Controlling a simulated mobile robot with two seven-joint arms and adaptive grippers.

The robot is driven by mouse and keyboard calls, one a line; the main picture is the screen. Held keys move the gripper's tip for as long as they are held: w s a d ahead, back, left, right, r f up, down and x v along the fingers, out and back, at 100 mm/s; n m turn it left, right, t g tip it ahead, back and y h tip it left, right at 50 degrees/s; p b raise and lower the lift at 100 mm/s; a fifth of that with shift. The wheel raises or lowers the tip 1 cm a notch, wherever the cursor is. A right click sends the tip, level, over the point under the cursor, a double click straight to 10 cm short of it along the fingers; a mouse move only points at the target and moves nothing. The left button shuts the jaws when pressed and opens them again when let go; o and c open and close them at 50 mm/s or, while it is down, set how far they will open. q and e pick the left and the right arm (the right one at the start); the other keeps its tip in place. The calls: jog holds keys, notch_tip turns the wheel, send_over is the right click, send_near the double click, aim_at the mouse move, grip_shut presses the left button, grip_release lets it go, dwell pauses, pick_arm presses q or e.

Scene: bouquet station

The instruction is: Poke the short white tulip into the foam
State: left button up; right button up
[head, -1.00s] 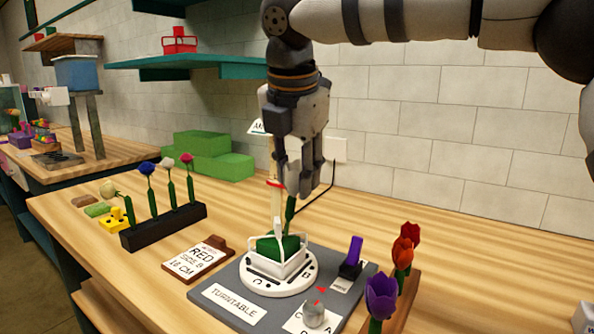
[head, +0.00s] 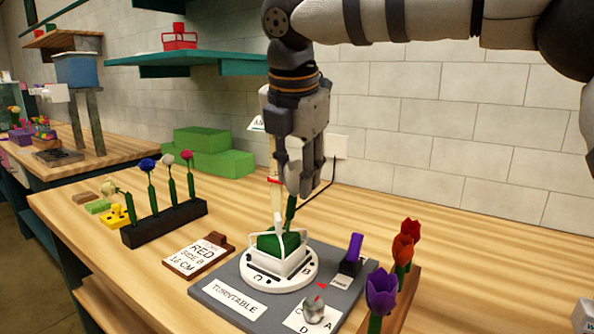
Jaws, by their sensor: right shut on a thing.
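My right gripper (head: 303,192) points down above the turntable (head: 246,278), shut on a flower whose green stem (head: 290,212) shows below the fingers. Its bloom is hidden by the gripper, so its colour does not show. The green foam (head: 281,243) sits in a white basket (head: 279,263) on the round white turntable plate. The stem's lower end is at the foam's back edge in the picture; I cannot tell whether it touches or enters the foam. My left gripper is out of view.
A ruler-like post (head: 275,188) stands just behind the foam. Red, orange and purple tulips (head: 381,291) stand at the right. A dark rack (head: 164,224) holds several flowers at the left. A knob (head: 314,311) is in front.

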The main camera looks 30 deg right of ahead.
aim_at(293, 165)
jog(key=shift+w+a+f, duration=0.1)
jog(key=shift+w+f, duration=0.05)
jog(key=shift+f, duration=0.7)
jog(key=shift+w+a+f, duration=0.1)
jog(key=shift+f, duration=0.7)
dwell(2.0)
dwell(0.6)
jog(key=o, duration=0.8)
jog(key=shift+r, duration=0.1)
jog(key=shift+v, duration=3.2)
jog(key=shift+o, duration=0.4)
